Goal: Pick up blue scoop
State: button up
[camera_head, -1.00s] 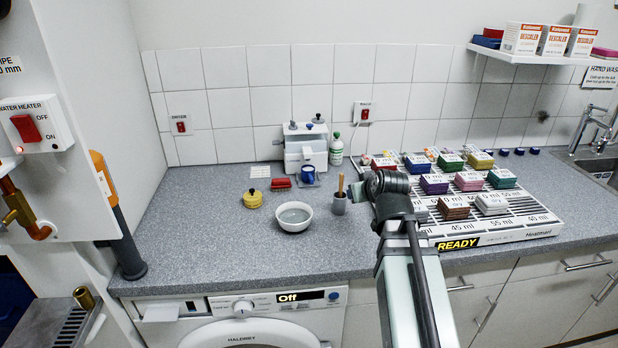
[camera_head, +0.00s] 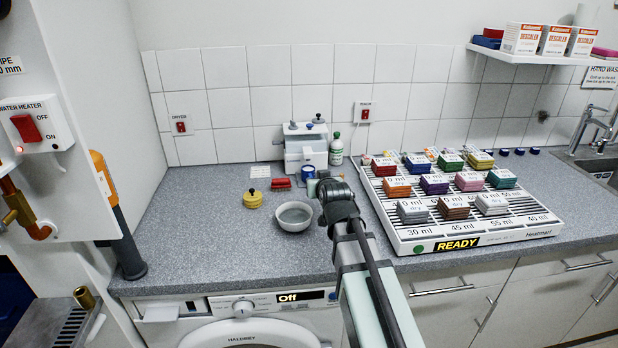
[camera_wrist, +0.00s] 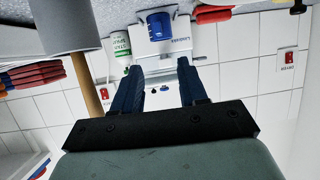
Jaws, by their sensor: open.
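The blue scoop (camera_head: 308,172) looks like a small blue cup. It stands on the counter in front of the white machine (camera_head: 305,148). In the wrist view, which is upside down, the scoop (camera_wrist: 160,26) shows beyond the fingertips, roughly in line with the gap between them. My gripper (camera_wrist: 160,68) is open with nothing between its two dark blue fingers, and it is apart from the scoop. In the head view my gripper (camera_head: 316,187) is just in front of the scoop, and my wrist hides most of the fingers.
A grey pot (camera_wrist: 65,22) with a wooden stick is close beside my gripper, hidden by my arm in the head view. A white bowl (camera_head: 294,217), yellow pot (camera_head: 252,199), red item (camera_head: 281,183) and green-labelled bottle (camera_head: 336,150) stand nearby. A loaded rack (camera_head: 480,238) is at right.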

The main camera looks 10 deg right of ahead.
aim_at(310, 175)
jog(key=x, duration=1.2)
jog(key=shift+w+f, duration=0.2)
jog(key=shift+w, duration=0.15)
grip_shut()
